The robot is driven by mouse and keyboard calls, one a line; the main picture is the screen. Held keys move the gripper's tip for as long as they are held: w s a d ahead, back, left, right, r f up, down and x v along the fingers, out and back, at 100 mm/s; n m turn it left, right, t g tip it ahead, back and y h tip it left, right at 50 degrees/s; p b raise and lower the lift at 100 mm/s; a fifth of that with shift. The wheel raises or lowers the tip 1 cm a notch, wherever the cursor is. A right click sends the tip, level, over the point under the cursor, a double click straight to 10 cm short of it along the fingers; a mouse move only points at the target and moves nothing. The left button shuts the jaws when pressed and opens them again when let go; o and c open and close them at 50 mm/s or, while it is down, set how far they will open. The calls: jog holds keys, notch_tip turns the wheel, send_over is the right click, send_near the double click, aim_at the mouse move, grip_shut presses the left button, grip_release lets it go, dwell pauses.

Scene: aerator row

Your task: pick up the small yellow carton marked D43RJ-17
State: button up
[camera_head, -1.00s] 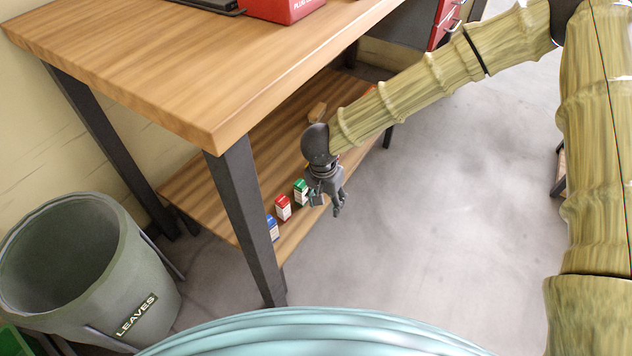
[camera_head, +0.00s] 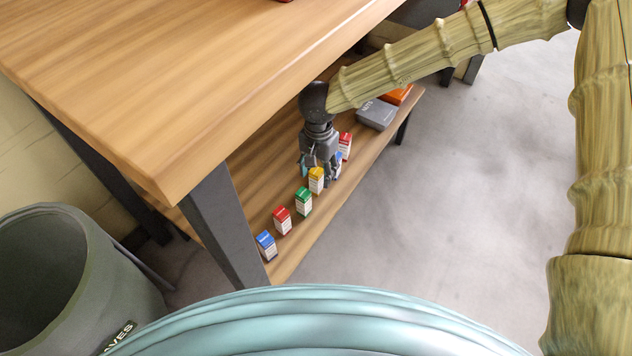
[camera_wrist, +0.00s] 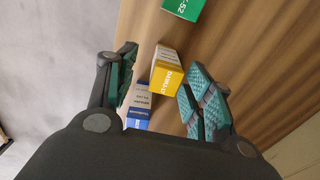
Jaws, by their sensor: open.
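The small yellow carton (camera_head: 316,182) stands upright on the lower wooden shelf, in a row of similar cartons. In the wrist view the yellow carton (camera_wrist: 166,73) lies between my spread green finger pads; its print is too small to read in full. My gripper (camera_head: 318,174) is open, pointing down just behind the yellow carton in the head view; in the wrist view the open gripper (camera_wrist: 163,80) has a finger on each side of it, with no clear contact. A green carton (camera_head: 303,201) and a blue carton (camera_head: 338,160), partly hidden by my gripper, stand on either side.
Nearer along the row stand a red carton (camera_head: 282,221) and a blue carton (camera_head: 266,245); another red carton (camera_head: 345,145) is farther. A grey box (camera_head: 377,115) and an orange box (camera_head: 398,96) lie beyond. The tabletop (camera_head: 170,90) overhangs the shelf. A bin (camera_head: 75,280) stands lower left.

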aim_at(316, 184)
jog(key=shift+w+a+f+b, duration=0.15)
jog(key=shift+f+b, duration=0.95)
jog(key=shift+f, duration=0.6)
jog(key=shift+w+a+f+b, duration=0.1)
jog(key=shift+f+b, duration=0.95)
jog(key=shift+f, duration=0.65)
jog(key=shift+r, duration=0.1)
jog(key=c, duration=1.1)
